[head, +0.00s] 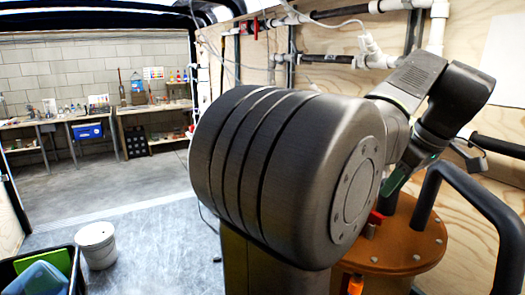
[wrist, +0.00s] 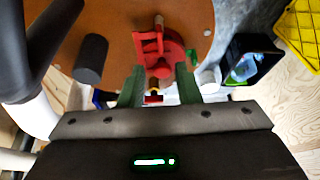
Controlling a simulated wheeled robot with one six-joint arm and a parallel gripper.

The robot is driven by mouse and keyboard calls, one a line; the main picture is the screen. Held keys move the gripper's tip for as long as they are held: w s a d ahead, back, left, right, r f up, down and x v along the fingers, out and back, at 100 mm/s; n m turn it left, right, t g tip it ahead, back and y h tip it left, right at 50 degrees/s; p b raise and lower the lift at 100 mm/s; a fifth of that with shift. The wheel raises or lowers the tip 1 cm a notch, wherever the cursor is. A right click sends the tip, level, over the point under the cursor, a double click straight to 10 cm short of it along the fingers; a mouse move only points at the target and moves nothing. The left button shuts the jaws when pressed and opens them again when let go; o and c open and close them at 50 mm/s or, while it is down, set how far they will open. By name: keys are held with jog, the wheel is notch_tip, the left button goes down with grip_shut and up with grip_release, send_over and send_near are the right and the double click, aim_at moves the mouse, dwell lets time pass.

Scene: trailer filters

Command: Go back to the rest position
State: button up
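My gripper (wrist: 158,88) shows in the wrist view with its two green fingers apart. A red handle-like fitting (wrist: 172,52) on a round orange lid (wrist: 110,25) lies just beyond and between the fingertips. I cannot tell whether the fingers touch it, but they do not look closed on it. In the head view my arm fills the middle and hides much of the scene. The orange lid (head: 413,240) is at the lower right, with a small red part (head: 373,222) on it. The green of my gripper shows just above, partly hidden.
A black curved pipe (head: 480,200) rises beside the lid at the right. White and black pipes (head: 365,45) run along the plywood wall. A white bucket (head: 96,245) and a dark bin (head: 40,270) stand at lower left. The floor (head: 150,205) beyond is open, toward workbenches.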

aim_at(374, 213)
jog(key=x, duration=0.8)
jog(key=shift+f+p, duration=0.3)
jog(key=shift+p, duration=0.1)
jog(key=shift+w+f+m, duration=0.1)
jog(key=shift+w+m, duration=0.05)
jog(key=shift+m, duration=0.25)
jog(key=shift+a+m+h+b, duration=0.1)
jog(key=shift+m+h+b, duration=0.3)
jog(key=shift+m, duration=0.3)
jog(key=m+h, duration=0.1)
jog(key=m, duration=0.1)
jog(key=m+t+b, duration=0.1)
jog(key=m, duration=0.1)
jog(key=shift+m+h, duration=0.4)
jog(key=shift+m+h+b, duration=0.4)
jog(key=shift+m+b, duration=0.15)
jog(key=shift+m, duration=0.55)
